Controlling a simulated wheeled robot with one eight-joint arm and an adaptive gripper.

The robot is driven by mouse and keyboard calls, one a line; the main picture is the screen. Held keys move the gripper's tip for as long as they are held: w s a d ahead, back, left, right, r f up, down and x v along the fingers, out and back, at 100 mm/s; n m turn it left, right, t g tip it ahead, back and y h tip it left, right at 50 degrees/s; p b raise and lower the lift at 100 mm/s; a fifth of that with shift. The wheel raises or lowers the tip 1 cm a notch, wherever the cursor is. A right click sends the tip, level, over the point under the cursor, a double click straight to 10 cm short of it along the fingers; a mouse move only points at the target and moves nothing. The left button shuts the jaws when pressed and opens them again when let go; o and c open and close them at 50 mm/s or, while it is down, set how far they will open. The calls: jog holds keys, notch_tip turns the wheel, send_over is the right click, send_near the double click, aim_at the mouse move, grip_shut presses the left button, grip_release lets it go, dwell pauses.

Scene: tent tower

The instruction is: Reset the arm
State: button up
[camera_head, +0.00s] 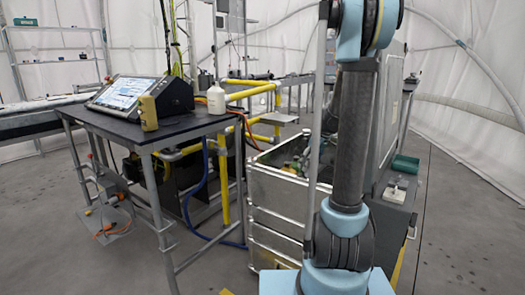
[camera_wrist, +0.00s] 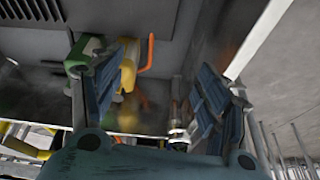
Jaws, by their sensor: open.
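My gripper (camera_wrist: 160,100) shows in the wrist view with its two dark blue ribbed fingers spread apart, so it is open. I see nothing held between the fingers. Behind them are a green item (camera_wrist: 85,52) and a yellow item (camera_wrist: 128,72) with an orange part, both partly hidden by the left finger. In the head view my blue and dark grey arm stands upright at right of centre. My gripper is not visible in the head view.
A dark table (camera_head: 190,124) at left bears a monitor (camera_head: 140,97), a yellow-brown object (camera_head: 148,113) and a white bottle (camera_head: 216,98). A metal drawer crate (camera_head: 275,190) stands beside my arm. Yellow pipes (camera_head: 225,180) run behind. The grey floor (camera_head: 465,225) at right is clear.

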jog(key=s+r, duration=0.1)
jog(key=s, duration=0.2)
jog(key=s+a+r+m, duration=0.1)
jog(key=s, duration=0.2)
jog(key=s+a+r+m, duration=0.1)
jog(key=s, duration=0.3)
jog(key=shift+h, duration=0.4)
jog(key=s+f+m+h, duration=0.1)
jog(key=s+f+m, duration=0.2)
jog(key=s, duration=0.9)
jog(key=s+f+m+h, duration=0.1)
jog(key=s+f+m, duration=0.2)
jog(key=s, duration=1)
jog(key=shift+m, duration=0.7)
jog(key=shift+w+f, duration=0.2)
jog(key=shift+w, duration=0.25)
